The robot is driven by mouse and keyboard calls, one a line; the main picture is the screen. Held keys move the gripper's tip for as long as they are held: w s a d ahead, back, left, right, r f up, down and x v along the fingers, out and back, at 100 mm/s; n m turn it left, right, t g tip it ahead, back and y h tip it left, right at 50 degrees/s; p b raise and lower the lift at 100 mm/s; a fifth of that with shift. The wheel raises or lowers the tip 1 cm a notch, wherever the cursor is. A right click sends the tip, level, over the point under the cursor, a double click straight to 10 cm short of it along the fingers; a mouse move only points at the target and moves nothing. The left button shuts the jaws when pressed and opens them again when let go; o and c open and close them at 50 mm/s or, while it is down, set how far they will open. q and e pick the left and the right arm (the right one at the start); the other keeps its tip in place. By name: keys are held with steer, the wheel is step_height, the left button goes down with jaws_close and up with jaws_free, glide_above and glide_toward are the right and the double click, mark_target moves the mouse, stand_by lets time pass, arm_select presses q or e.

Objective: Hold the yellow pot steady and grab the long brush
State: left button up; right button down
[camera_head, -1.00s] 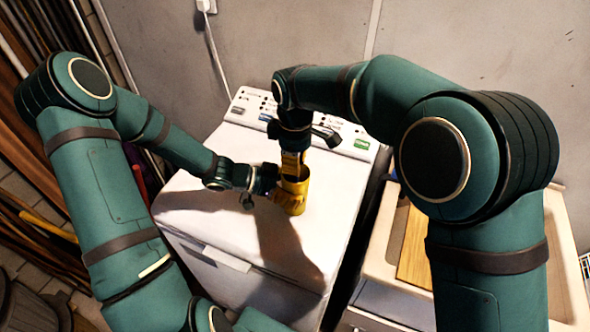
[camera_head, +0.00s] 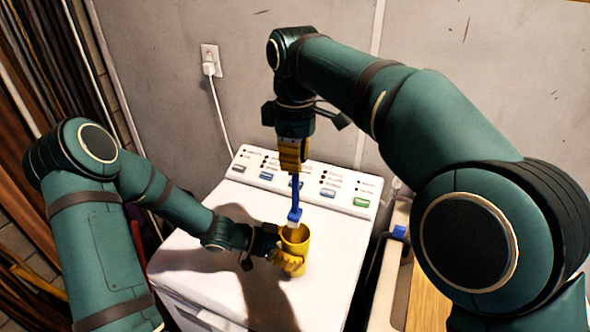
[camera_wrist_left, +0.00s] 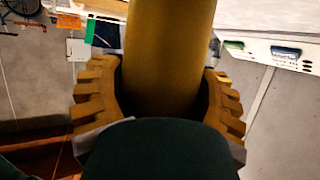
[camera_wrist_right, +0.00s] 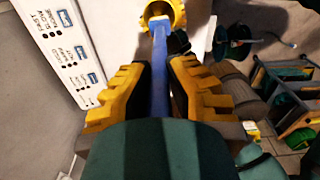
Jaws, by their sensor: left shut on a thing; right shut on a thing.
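The yellow pot (camera_head: 294,240) stands upright on top of the white machine in the head view. My left gripper (camera_head: 284,262) is shut on the pot's side, and the pot fills the space between its fingers in the left wrist view (camera_wrist_left: 168,60). My right gripper (camera_head: 292,160) is above the pot, fingers pointing down, shut on the long blue brush (camera_head: 295,200). The brush hangs about upright, its pale lower end at the pot's mouth. In the right wrist view the brush (camera_wrist_right: 160,75) runs from between the fingers toward the pot (camera_wrist_right: 160,12).
The white machine (camera_head: 190,250) has a control panel (camera_head: 310,185) along its back edge. A wall outlet with a white plug (camera_head: 209,62) is behind it. A sink with a wooden board (camera_head: 428,300) stands to the right. Boards lean at the far left.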

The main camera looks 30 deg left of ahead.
arm_select(q)
steer(key=o, duration=1.2)
steer(key=shift+a, duration=0.1)
steer(key=v, duration=1.2)
steer(key=shift+f, duration=0.1)
